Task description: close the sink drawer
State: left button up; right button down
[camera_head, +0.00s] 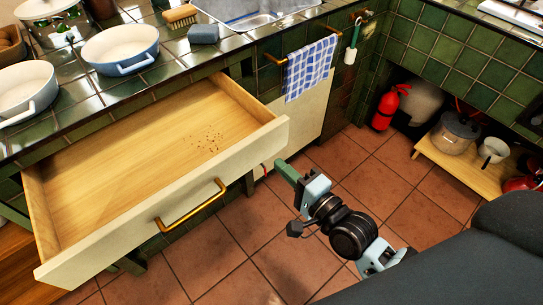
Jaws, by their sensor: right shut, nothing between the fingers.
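The open drawer (120,160) is pulled far out from under the green tiled counter on the left. It has a pale front and a brass bar handle (192,205). Inside it is bare wood with a patch of brown crumbs. My right gripper (272,169) is just right of the drawer front's right end, low over the floor. Its fingers are shut and empty, pointing left; I cannot tell whether they touch the drawer front. My left gripper is not in view.
The counter holds a blue pan (120,47), a white pan (27,92), a sponge (204,33) and a sink (250,12). A checked towel (310,68) hangs on a rail. A red fire extinguisher (387,108) and a low wooden shelf (455,175) with pots stand right. The tiled floor between is clear.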

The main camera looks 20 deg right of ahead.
aim_at(262, 149)
jog(key=x, duration=0.4)
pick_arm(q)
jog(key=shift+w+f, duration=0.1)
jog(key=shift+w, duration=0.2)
pick_arm(e)
jog(key=shift+w, duration=0.25)
jog(key=shift+a, duration=0.1)
